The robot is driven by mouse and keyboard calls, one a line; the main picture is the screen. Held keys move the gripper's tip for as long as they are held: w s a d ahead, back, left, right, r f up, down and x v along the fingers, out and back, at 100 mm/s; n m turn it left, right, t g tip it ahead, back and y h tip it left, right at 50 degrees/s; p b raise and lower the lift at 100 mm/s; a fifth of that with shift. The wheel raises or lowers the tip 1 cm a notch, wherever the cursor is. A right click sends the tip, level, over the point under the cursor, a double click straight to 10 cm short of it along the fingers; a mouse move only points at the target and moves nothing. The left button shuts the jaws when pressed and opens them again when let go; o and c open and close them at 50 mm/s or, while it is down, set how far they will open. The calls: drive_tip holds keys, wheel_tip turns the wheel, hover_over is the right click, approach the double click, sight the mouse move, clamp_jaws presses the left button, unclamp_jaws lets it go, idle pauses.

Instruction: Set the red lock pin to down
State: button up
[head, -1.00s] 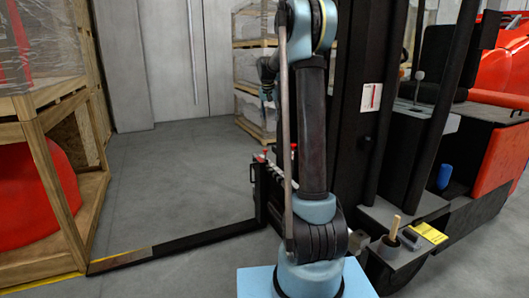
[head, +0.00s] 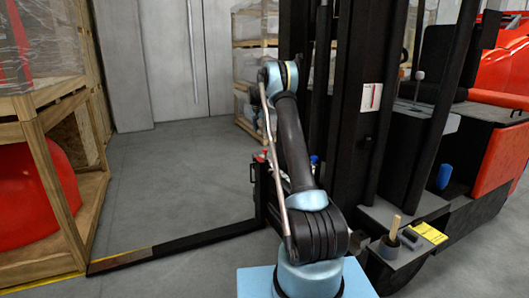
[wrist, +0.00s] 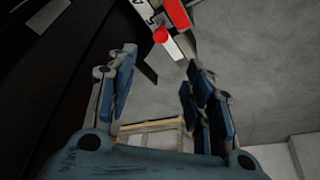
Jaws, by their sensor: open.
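In the wrist view, a round red knob (wrist: 161,35) sits at the top centre, with a white piece beside it and a larger red block (wrist: 176,12) just above. I cannot tell surely which is the lock pin. My gripper (wrist: 159,60) is open and empty, its blue-padded fingers spread to either side below the knob, apart from it. In the head view, a small red part (head: 262,156) shows on top of the black fork carriage, left of my arm. My gripper is mostly hidden behind my arm there.
A black fork (head: 180,242) runs left along the floor from the carriage. Wooden crates (head: 45,160) stand at the left. The forklift's black mast (head: 375,110) rises close on the right of my arm. Grey floor between crates and fork is open.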

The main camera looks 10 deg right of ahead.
sight(265, 150)
drive_tip(key=x, duration=1.8)
drive_tip(key=shift+w, duration=0.1)
